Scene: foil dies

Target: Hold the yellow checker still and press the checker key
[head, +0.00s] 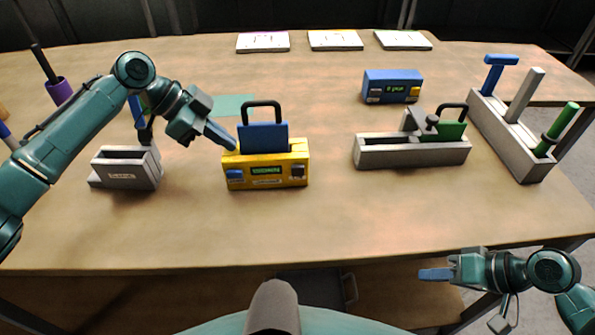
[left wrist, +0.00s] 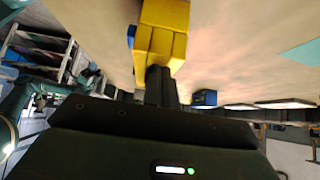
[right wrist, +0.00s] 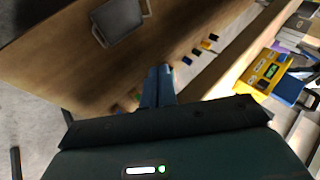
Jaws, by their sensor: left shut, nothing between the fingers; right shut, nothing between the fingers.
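The yellow checker (head: 240,161) stands on the table left of centre. A blue plate (head: 263,137) with a black loop handle stands upright in its top. Its front has a lit green display (head: 266,170), a blue key (head: 236,175) at left and a dark key (head: 297,172) at right; I cannot tell which is the checker key. My left gripper (head: 232,144) is shut and empty at the checker's upper left; the left wrist view shows its fingers (left wrist: 160,84) close to the checker (left wrist: 163,18), contact unclear. My right gripper (head: 424,274) is shut and empty beyond the table's front edge.
A grey slotted block (head: 125,172) stands left of the checker. A long grey holder (head: 385,153) with a green plate stands right. A blue box (head: 393,84) is behind it, and a grey rack (head: 508,135) with coloured handles stands far right. The table front is clear.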

